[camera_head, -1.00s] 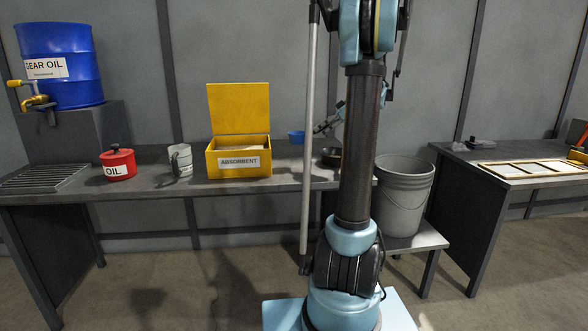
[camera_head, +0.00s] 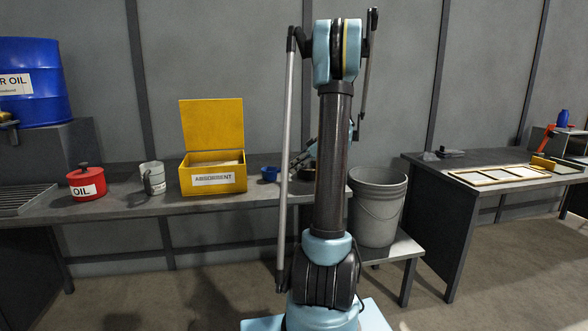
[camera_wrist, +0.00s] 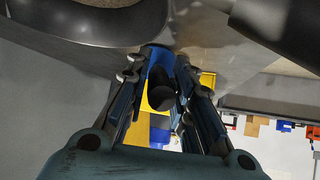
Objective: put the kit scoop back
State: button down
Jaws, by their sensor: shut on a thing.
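The scoop is a small blue cup (camera_head: 269,174), low over the bench just right of the yellow ABSORBENT box (camera_head: 213,180). I cannot tell whether it touches the bench. My gripper (camera_head: 294,164) is shut on it from the right, partly hidden behind my arm. In the wrist view a dark round handle end (camera_wrist: 161,96) sits between the fingers of my gripper (camera_wrist: 160,85), with blue of the scoop (camera_wrist: 158,62) beyond it. The box lid stands open at the back, and pale material (camera_head: 214,159) shows inside.
A dark pan (camera_head: 307,171) is on the bench right of the scoop, partly hidden by my arm. A grey bucket (camera_head: 376,208) stands on a low shelf at right.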

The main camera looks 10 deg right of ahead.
jog(key=shift+f, duration=0.25)
jog(key=c, duration=1.7)
grip_release()
jog(key=shift+o, duration=0.2)
jog(key=shift+r, duration=0.1)
jog(key=v, duration=1.2)
jog(key=s+a+f+m+g+h, duration=0.1)
jog(key=s+a+f+m+h, duration=0.15)
jog(key=s+a, duration=0.6)
jog(key=s+a+f+m+g+h, duration=0.15)
jog(key=s+a+m, duration=0.35)
jog(key=s, duration=0.6)
jog(key=s+a+f+m+h, duration=0.1)
jog(key=s+f+m+h, duration=0.1)
jog(key=s+f, duration=0.5)
jog(key=s+f+m+h, duration=0.3)
jog(key=s+f, duration=0.4)
jog(key=s, duration=0.6)
jog(key=shift+a+f+m+t, duration=0.35)
jog(key=shift+a+f+t, duration=0.05)
jog(key=shift+t, duration=0.05)
